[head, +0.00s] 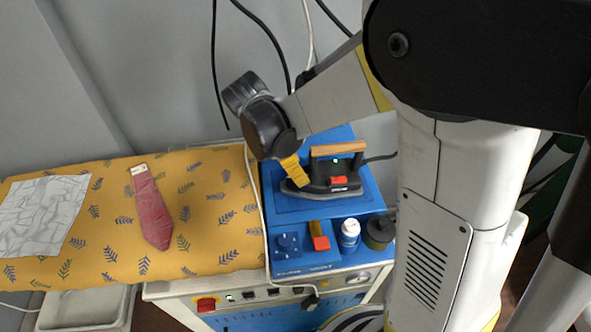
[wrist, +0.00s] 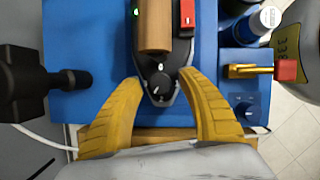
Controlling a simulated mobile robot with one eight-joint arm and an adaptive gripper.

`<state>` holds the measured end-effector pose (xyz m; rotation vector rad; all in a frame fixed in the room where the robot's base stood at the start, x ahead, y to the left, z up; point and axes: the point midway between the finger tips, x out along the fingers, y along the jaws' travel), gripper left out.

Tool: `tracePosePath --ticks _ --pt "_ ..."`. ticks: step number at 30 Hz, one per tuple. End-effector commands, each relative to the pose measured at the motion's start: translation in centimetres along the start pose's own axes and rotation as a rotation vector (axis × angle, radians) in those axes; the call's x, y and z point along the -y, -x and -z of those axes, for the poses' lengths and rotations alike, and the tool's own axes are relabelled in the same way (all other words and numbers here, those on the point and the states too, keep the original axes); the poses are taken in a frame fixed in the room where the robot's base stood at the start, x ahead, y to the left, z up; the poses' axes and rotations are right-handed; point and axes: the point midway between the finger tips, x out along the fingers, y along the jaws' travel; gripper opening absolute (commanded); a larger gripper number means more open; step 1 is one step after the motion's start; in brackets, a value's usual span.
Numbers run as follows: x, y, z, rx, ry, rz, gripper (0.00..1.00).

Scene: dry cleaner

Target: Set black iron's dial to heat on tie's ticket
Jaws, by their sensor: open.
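The black iron (head: 340,187) with a wooden handle sits on the blue press station. In the wrist view the handle (wrist: 155,25) points up the picture, and the iron's round black dial (wrist: 159,84) with a white pointer mark lies near its tip. My gripper (wrist: 161,79) is open and empty, its yellow fingers on either side of the dial; I cannot tell whether they touch it. In the head view my gripper (head: 291,172) is at the iron's left end. The red tie (head: 153,215) lies on the yellow cloth, with a small pale ticket (head: 138,169) at its narrow end; its marks are unreadable.
A second dial (head: 288,244) is on the blue station (head: 372,197). A red-ended yellow part (head: 319,237), a white bottle (head: 349,233) and a dark jar (head: 380,232) stand along its front. A grey creased cloth (head: 42,215) lies left of the tie.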

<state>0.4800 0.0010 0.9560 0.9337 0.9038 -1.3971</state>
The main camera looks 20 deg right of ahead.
Motion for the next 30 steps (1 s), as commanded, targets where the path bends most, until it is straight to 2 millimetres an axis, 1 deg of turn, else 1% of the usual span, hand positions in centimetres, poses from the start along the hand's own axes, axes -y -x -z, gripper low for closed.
tracePosePath --ticks 1,3,11,12,14,15,16,24,30 --pt "0.01 -0.49 0.04 0.000 0.000 0.000 0.48" --pt "0.01 -0.73 0.03 0.000 0.000 0.000 0.48" --pt "0.01 -0.75 0.00 0.000 0.001 0.000 0.48" --pt "0.01 -0.75 0.00 0.000 0.001 0.000 0.40" --pt "0.01 -0.75 0.00 0.000 0.001 0.000 0.22" --pt "0.01 -0.75 0.00 0.000 0.001 0.000 0.10" --pt "0.01 -0.74 0.00 0.000 0.001 0.000 0.00" --pt "0.02 -0.75 0.00 0.000 -0.001 0.001 0.00" --pt "0.01 -0.75 0.00 0.000 -0.037 0.017 0.00"
